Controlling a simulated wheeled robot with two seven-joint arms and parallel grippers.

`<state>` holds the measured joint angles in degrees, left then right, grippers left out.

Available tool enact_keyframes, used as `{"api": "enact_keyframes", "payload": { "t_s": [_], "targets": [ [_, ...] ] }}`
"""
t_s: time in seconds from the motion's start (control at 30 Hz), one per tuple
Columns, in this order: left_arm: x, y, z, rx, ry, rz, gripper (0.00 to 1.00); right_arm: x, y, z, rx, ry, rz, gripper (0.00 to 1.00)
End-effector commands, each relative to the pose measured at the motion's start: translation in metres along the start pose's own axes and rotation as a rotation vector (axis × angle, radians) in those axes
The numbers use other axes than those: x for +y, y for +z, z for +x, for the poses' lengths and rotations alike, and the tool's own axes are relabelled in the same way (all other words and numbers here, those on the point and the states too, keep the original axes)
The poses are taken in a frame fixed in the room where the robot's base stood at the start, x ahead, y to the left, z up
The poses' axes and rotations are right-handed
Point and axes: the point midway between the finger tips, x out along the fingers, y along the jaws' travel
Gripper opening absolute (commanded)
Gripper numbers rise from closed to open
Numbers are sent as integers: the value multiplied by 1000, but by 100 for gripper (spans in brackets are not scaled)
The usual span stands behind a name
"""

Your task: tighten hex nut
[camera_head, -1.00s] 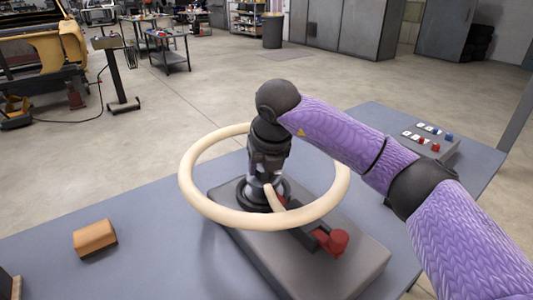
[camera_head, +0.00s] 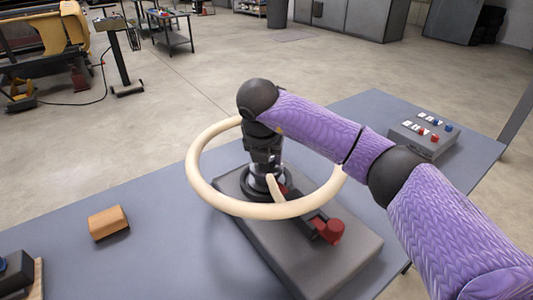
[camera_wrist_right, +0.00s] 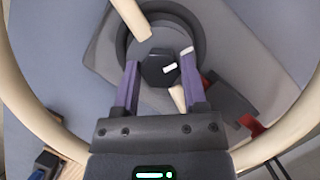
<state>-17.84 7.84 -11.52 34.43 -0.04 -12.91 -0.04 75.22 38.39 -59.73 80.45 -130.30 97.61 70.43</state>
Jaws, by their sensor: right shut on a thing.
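The dark hex nut (camera_wrist_right: 158,70) with a white mark sits at the hub of a large cream wheel in the right wrist view. My right gripper (camera_wrist_right: 160,72) is shut on it, with one purple finger on each side. In the head view my right gripper (camera_head: 264,172) points down inside the cream wheel (camera_head: 275,210), and the nut is hidden there. The wheel stands over a grey base (camera_head: 300,262) on the table. My left gripper is not in view.
A red-ended dark part (camera_head: 328,230) lies on the base beside the wheel's rim. A wooden block (camera_head: 108,222) stands on the blue-grey table (camera_head: 165,200) at left. A dark item (camera_head: 15,268) is at the lower left corner. A grey switch box (camera_head: 425,138) sits at the right back.

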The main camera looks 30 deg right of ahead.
Motion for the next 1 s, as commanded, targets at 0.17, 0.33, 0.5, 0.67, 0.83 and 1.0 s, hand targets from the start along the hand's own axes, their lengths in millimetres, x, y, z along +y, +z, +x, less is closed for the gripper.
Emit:
{"api": "enact_keyframes", "payload": {
  "t_s": [0.17,0.33,0.5,0.67,0.83,1.0],
  "targets": [
    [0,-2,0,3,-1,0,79,0,0,0,0,-1,2,0],
    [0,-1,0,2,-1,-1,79,0,0,0,0,0,1,0],
    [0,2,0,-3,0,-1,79,0,0,0,0,0,1,90],
    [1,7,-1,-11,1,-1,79,0,0,0,0,0,0,90],
    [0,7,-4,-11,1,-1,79,0,1,-8,-1,1,0,90],
    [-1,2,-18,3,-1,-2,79,0,2,-52,-4,3,-1,90]
  ]
}}
